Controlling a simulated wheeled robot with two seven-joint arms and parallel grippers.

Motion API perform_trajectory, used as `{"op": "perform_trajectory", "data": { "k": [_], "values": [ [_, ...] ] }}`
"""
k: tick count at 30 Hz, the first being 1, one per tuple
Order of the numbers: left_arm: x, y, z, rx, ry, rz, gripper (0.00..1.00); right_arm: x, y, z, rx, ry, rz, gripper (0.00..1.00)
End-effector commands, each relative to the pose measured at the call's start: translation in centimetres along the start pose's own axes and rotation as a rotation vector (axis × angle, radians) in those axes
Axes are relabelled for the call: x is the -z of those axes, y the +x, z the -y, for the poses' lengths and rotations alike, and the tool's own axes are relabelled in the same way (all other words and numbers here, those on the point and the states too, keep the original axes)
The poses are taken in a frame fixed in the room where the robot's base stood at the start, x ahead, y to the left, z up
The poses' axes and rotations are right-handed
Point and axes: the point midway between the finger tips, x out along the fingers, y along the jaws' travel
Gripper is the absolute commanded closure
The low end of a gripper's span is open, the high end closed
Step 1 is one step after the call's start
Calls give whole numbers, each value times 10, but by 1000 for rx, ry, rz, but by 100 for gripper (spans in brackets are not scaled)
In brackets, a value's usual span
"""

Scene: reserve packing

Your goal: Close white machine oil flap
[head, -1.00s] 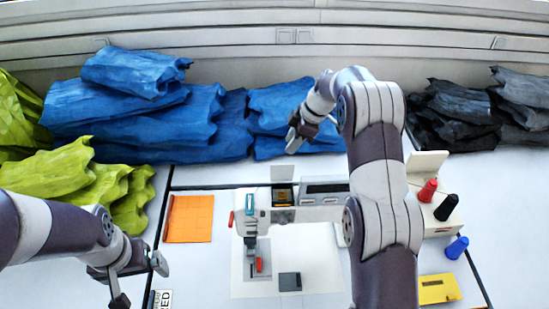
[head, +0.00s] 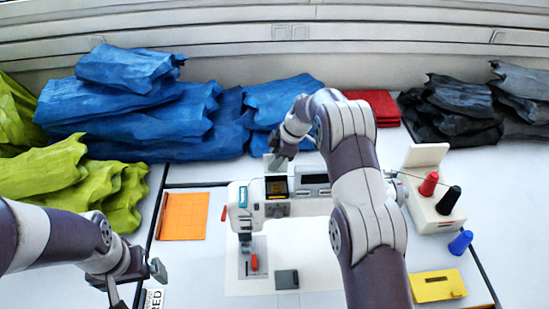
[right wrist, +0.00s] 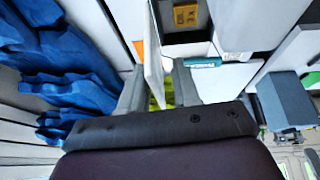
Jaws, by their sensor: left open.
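The white sewing machine (head: 300,207) stands on the table in the middle of the head view. Its oil flap (head: 273,161) stands up behind an open compartment (head: 277,187) with a yellow part inside. In the right wrist view the flap (right wrist: 153,62) shows nearly edge-on and reaches between the fingers of my right gripper (right wrist: 160,95). A gap shows between flap and right finger; contact with the left finger is unclear. My right gripper (head: 277,157) is open at the flap's upper part. My left gripper (head: 137,281) is open and empty at the lower left.
An orange cloth (head: 182,216) lies left of the machine. Blue fabric (head: 190,120) is piled behind it, green fabric (head: 70,180) at left, dark fabric (head: 450,115) and red folded cloth (head: 372,104) behind right. A spool stand (head: 426,213) and yellow box (head: 437,286) are at right.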

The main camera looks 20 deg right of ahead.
Motion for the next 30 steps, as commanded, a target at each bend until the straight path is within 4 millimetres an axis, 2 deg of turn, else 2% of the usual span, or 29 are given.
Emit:
{"op": "perform_trajectory", "data": {
  "k": [1,4,30],
  "values": [
    [0,0,0,0,0,0,0,0,0,0,0,0,0,69],
    [0,0,0,0,0,0,0,0,0,0,0,0,0,100],
    [0,0,0,0,0,0,0,-1,-1,-1,-3,0,1,100]
  ]
}}
